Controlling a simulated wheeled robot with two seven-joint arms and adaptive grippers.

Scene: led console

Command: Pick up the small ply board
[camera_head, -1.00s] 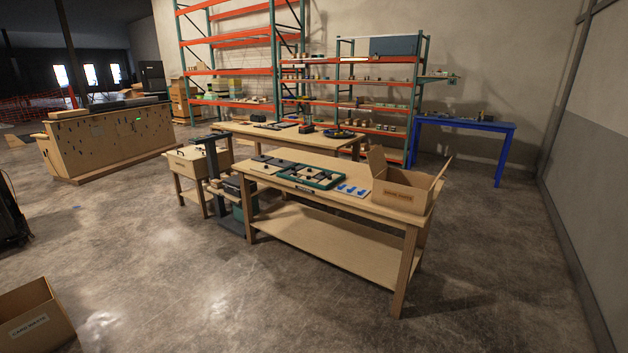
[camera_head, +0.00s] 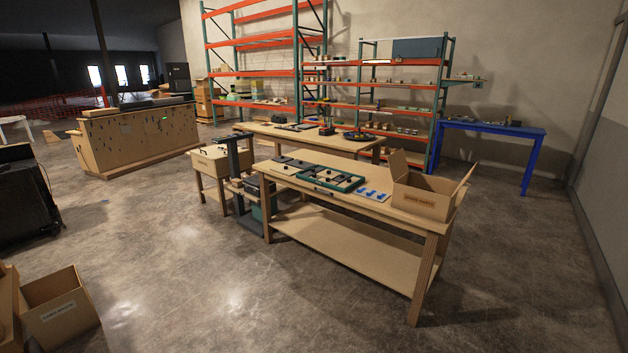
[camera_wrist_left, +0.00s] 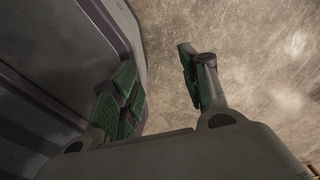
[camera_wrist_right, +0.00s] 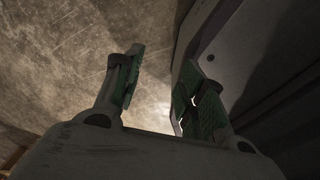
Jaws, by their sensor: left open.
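I cannot single out the small ply board with certainty. A thin pale, wood-coloured piece (camera_head: 284,168) lies at the left end of the front workbench (camera_head: 375,202), beside a dark panel and a green-framed tray (camera_head: 335,180), but it is too small to identify. My left gripper (camera_wrist_left: 158,70) shows in the left wrist view, open and empty above the concrete floor. My right gripper (camera_wrist_right: 160,65) shows in the right wrist view, its fingers apart with nothing between them. Neither gripper is in the head view, and both are away from the workbench.
An open carton (camera_head: 422,198) and blue pieces (camera_head: 371,194) are on the front workbench. Cartons (camera_head: 62,310) and a black unit (camera_head: 28,205) are at left. The floor between is clear.

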